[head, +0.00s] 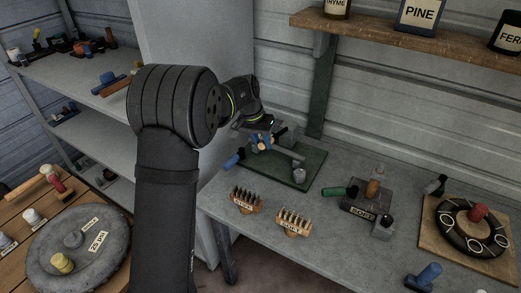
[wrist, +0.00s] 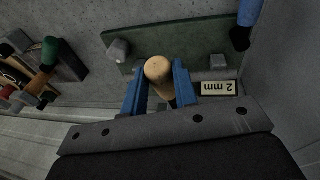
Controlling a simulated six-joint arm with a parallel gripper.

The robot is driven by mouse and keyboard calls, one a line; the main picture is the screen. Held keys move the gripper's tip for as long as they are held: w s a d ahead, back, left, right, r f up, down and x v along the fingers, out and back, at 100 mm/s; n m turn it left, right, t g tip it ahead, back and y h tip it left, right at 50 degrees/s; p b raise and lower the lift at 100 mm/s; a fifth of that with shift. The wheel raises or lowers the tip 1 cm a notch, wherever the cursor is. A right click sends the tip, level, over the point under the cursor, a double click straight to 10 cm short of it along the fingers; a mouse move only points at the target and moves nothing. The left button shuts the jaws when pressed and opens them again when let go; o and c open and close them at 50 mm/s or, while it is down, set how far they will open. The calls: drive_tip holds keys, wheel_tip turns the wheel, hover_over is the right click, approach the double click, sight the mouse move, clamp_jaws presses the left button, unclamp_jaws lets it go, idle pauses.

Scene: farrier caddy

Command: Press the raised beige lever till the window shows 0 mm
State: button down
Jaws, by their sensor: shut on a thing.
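The beige lever (wrist: 158,70) shows its rounded knob in the middle of the wrist view. My gripper (wrist: 159,84) has its two blue fingers on either side of the knob and is shut on it. The window (wrist: 218,88) beside the lever reads 2 mm, upside down in the wrist view. The lever's base is hidden behind the fingers. In the head view my gripper (head: 262,140) is over the back left part of the green plate (head: 312,162), and the window cannot be read there.
A blue-handled tool (head: 234,160) lies just left of the plate. Two bristle blocks (head: 246,200) (head: 293,221) lie in front. A dark block (head: 366,200) and a green-handled tool (head: 340,191) are to the right. A black ring (head: 448,229) lies farther right. A shelf (head: 440,40) hangs above.

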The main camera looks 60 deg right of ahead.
drive_tip(key=shift+d+r+y, duration=0.25)
drive_tip(key=shift+r+y, duration=0.05)
drive_tip(key=shift+r, duration=0.25)
drive_tip(key=shift+d+r+y, duration=0.25)
drive_tip(key=shift+r+y, duration=0.05)
drive_tip(key=shift+r, duration=0.25)
drive_tip(key=c, duration=1.1)
unclamp_jaws()
drive_tip(key=shift+r, duration=0.1)
drive_tip(key=w+r, duration=0.1)
drive_tip(key=r, duration=0.4)
drive_tip(key=w+a+r, duration=0.1)
drive_tip(key=r, duration=0.5)
drive_tip(key=w+r, duration=0.1)
drive_tip(key=r, duration=0.5)
drive_tip(key=shift+a, duration=0.2)
